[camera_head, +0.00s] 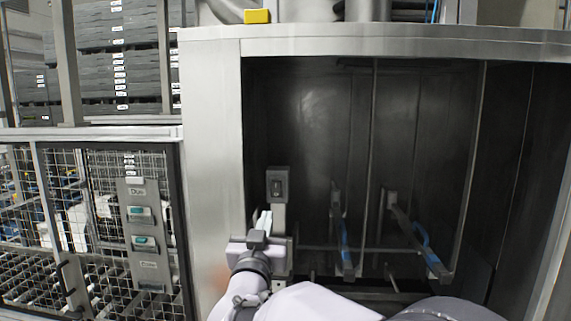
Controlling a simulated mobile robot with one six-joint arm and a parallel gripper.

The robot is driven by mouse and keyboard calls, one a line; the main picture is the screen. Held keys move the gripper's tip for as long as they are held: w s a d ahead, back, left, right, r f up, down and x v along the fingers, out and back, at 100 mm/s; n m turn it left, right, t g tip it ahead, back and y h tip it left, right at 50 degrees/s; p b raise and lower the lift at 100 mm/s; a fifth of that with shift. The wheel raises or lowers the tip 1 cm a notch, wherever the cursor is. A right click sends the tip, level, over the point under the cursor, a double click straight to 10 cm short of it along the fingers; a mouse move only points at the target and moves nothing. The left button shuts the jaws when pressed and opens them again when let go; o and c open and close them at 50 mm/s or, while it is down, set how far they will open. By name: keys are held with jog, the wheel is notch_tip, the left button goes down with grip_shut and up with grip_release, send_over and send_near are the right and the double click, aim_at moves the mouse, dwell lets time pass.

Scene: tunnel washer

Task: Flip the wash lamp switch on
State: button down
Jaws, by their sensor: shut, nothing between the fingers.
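A small grey switch box with a dark face (277,184) stands inside the open washer bay at its left side, on a pale upright. It appears to be the wash lamp switch; its lever position is too small to tell. My gripper (264,216) is just below and slightly left of this box in the picture, with its fingers pointing up towards it. The fingers are shut and empty. I cannot tell whether they touch the box or the upright. The lower part of the upright is partly hidden by my gripper.
The steel washer frame (213,170) stands close to the left of my gripper. Two rails with blue parts (342,245) (420,240) project inside the bay at right. A mesh cage with a grey panel (143,233) stands at far left. A yellow block (256,16) sits on top.

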aim_at(277, 184)
jog(key=w+r+p, duration=0.1)
jog(key=w+p, duration=0.1)
jog(key=w, duration=0.2)
jog(key=w+r+p, duration=0.1)
jog(key=w+p, duration=0.1)
jog(key=w, duration=0.2)
jog(key=w+r+p, duration=0.1)
jog(key=w+p, duration=0.1)
jog(key=w, duration=0.2)
jog(key=shift+w+d+r+p, duration=0.1)
jog(key=shift+d+r+p, duration=0.05)
jog(key=shift+d+p, duration=0.15)
jog(key=shift+w, duration=0.4)
jog(key=shift+w+b, duration=0.1)
jog(key=shift+b, duration=0.2)
jog(key=shift+w+r, duration=0.1)
jog(key=shift+w, duration=0.05)
jog(key=shift+d, duration=0.1)
